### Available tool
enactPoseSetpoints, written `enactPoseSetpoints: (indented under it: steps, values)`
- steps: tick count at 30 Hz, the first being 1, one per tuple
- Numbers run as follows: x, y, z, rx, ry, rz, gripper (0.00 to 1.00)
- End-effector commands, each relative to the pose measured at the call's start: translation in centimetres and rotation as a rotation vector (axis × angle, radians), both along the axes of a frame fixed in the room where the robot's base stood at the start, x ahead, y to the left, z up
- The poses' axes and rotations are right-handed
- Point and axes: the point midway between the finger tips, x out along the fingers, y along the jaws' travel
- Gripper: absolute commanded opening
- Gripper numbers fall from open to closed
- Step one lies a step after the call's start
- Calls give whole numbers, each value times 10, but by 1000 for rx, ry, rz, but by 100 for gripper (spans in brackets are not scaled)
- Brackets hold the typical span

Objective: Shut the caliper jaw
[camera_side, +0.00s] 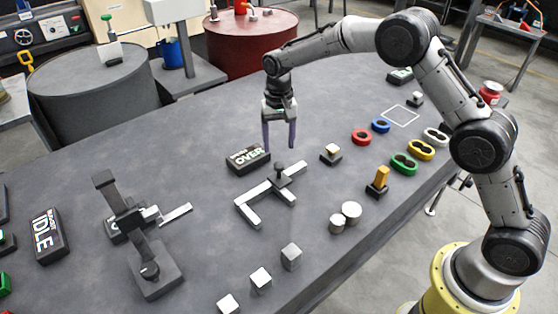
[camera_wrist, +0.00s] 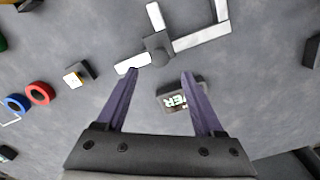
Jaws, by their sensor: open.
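The caliper lies on the dark table, with a pale beam (camera_side: 262,194), a fixed jaw (camera_side: 248,215) at its near left end and a sliding jaw (camera_side: 284,197). A clear gap separates the two jaws. The dark slider carries a knob (camera_side: 278,168). In the wrist view the fixed jaw (camera_wrist: 221,10) is at the upper right, the sliding jaw (camera_wrist: 155,15) left of it, and the dark slider (camera_wrist: 153,42) on the beam. My gripper (camera_side: 279,147) is open and empty, pointing down above the slider end of the caliper. Its purple fingers (camera_wrist: 158,72) appear apart in the wrist view.
A black "OVER" block (camera_side: 248,160) sits close behind the caliper. A small block on a dark base (camera_side: 331,154) stands to its right. White cylinders (camera_side: 351,212) and cubes (camera_side: 291,256) lie in front. A dark upright fixture (camera_side: 140,230) stands left.

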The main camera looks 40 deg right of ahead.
Motion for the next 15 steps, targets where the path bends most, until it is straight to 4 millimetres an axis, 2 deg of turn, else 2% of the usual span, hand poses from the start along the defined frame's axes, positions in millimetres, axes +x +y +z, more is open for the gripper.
enactPoseSetpoints:
  steps: [1, 6, 10, 15]
  values:
    - [-1, 0, -12, 0, 6, 0, 70]
    - [-1, 0, -42, 0, 4, 0, 70]
    - [-1, 0, -58, 0, 4, 0, 70]
    - [0, 0, -69, 0, 1, 0, 70]
